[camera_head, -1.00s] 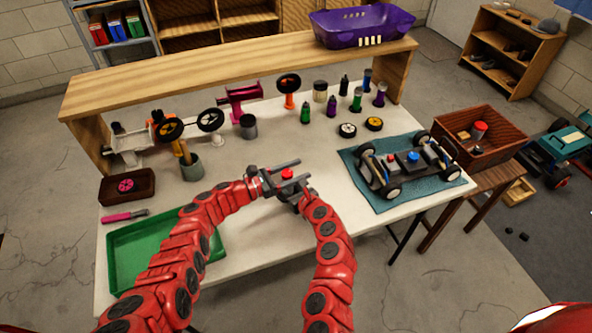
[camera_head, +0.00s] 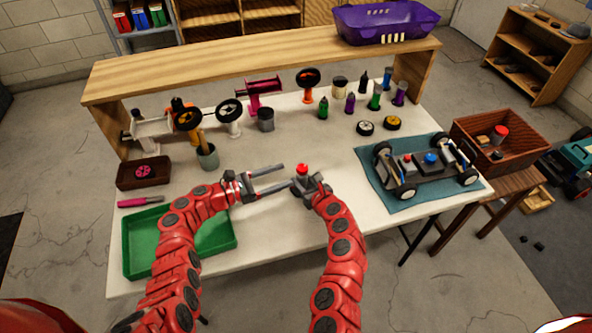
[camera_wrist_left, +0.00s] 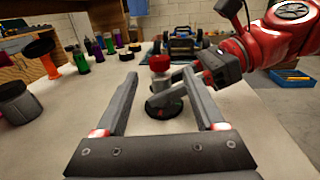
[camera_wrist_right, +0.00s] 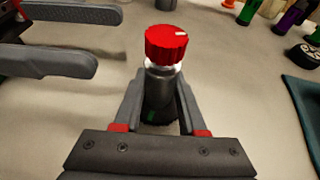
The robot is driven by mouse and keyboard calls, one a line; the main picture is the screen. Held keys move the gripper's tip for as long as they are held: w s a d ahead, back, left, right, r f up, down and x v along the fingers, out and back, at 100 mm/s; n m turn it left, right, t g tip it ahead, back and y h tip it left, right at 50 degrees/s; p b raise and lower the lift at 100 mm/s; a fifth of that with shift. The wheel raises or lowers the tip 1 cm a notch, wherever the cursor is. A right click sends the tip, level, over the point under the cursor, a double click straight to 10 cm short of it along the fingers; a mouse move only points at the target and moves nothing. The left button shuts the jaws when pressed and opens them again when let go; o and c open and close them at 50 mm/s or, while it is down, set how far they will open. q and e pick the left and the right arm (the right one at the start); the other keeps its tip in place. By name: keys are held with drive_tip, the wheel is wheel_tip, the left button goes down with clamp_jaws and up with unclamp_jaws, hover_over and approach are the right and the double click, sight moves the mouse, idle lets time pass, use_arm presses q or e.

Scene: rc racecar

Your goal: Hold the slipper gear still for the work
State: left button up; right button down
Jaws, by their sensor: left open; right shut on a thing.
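A grey upright post with a red knob (camera_head: 302,169) on top and a dark disc at its foot stands on the white table (camera_head: 300,225). The knob also shows in the right wrist view (camera_wrist_right: 166,45). My right gripper (camera_head: 311,184) is shut on the grey post below the knob. My left gripper (camera_head: 287,175) is open and empty; its fingers point at the post from the left, apart from it. A pink gear (camera_head: 143,171) lies in a dark box at the table's left. I cannot tell which piece is the slipper gear.
A green tray (camera_head: 225,243) lies front left, beneath my left arm. A car chassis (camera_head: 428,168) stands on a teal mat (camera_head: 380,200) at the right. Bottles and tools line the back under a wooden shelf (camera_head: 260,55). The table's middle is mostly clear.

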use_arm(q)
drive_tip(key=shift+v, duration=0.85)
